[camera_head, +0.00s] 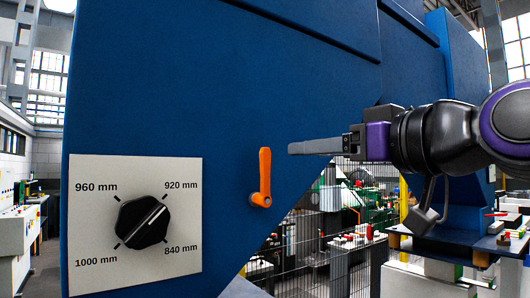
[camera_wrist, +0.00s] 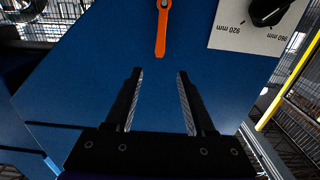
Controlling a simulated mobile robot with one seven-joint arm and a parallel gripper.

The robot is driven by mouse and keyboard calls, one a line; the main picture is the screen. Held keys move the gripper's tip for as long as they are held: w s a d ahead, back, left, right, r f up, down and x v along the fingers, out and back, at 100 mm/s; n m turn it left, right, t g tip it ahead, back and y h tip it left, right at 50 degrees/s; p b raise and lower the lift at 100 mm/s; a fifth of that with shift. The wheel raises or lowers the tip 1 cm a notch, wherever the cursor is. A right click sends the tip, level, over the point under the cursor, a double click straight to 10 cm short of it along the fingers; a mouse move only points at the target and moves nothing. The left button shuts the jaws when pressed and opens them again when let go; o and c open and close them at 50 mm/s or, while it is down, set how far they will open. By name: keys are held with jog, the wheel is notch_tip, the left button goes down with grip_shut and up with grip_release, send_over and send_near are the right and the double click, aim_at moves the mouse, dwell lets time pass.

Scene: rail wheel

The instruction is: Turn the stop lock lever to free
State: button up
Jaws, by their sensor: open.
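The stop lock lever (camera_head: 264,176) is an orange handle on the blue machine panel (camera_head: 230,70). In the head view it stands upright, with its pivot at the lower end. In the wrist view the lever (camera_wrist: 162,28) is at the top middle, its free end pointing toward my gripper. My gripper (camera_head: 290,148) is to the right of the lever in the head view, apart from it. In the wrist view my gripper (camera_wrist: 157,72) is open and empty, with its fingers on either side of the lever's line but short of its end. No free marking is visible.
A white plate with a black knob (camera_head: 142,222) and several mm marks is left of the lever; it also shows in the wrist view (camera_wrist: 240,38). The panel has a slanted lower right edge. A wire fence (camera_head: 325,235) stands behind. Space between gripper and lever is clear.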

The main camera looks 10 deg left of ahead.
aim_at(267, 154)
jog(key=p+x, duration=0.1)
jog(key=x, duration=1.2)
jog(key=shift+p, duration=0.4)
jog(key=shift+c, duration=0.3)
grip_shut()
dwell(0.4)
